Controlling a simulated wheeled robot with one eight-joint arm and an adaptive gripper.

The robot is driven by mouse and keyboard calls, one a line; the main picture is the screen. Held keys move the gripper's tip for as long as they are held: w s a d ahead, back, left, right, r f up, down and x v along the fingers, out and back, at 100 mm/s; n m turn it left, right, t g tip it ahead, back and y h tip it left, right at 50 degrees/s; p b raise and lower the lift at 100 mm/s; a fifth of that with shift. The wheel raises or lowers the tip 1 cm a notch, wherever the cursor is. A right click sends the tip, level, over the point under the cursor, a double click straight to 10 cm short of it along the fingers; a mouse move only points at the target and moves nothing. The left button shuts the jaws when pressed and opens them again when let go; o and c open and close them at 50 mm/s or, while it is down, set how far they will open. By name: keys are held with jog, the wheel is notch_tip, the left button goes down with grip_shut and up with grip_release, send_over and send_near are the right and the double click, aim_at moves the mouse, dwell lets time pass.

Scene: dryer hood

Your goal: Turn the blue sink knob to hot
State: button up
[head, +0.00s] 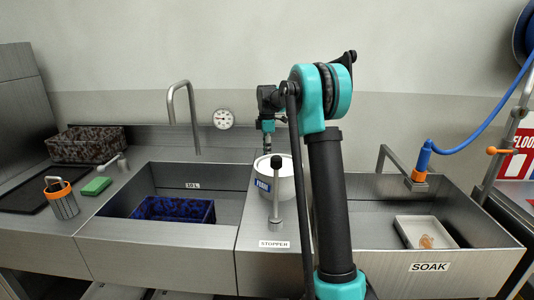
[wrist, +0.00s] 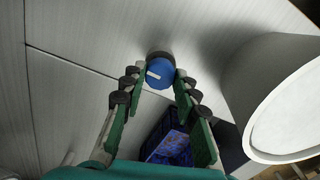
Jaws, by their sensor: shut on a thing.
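The blue sink knob (wrist: 162,73) shows in the wrist view, set on a dark round base against the grey metal surface. A short white mark on its face runs from near the middle towards the left. My gripper (wrist: 158,75) has one finger on each side of the knob, with the fingertips at its left and right edges, shut on it. In the head view the knob is hidden, and my arm and the white tub cover most of my gripper.
A white tub (head: 281,183) stands close to my gripper, and its side (wrist: 250,80) fills the wrist view's right. A stopper lever (head: 276,205) rises in front. The left sink holds a blue crate (head: 163,209). The right sink holds a white tray (head: 408,233).

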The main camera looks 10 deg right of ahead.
jog(key=shift+n, duration=0.4)
jog(key=o, duration=1.2)
jog(key=shift+c, duration=0.2)
jog(key=shift+r, duration=0.1)
notch_tip(320, 180, up, 12)
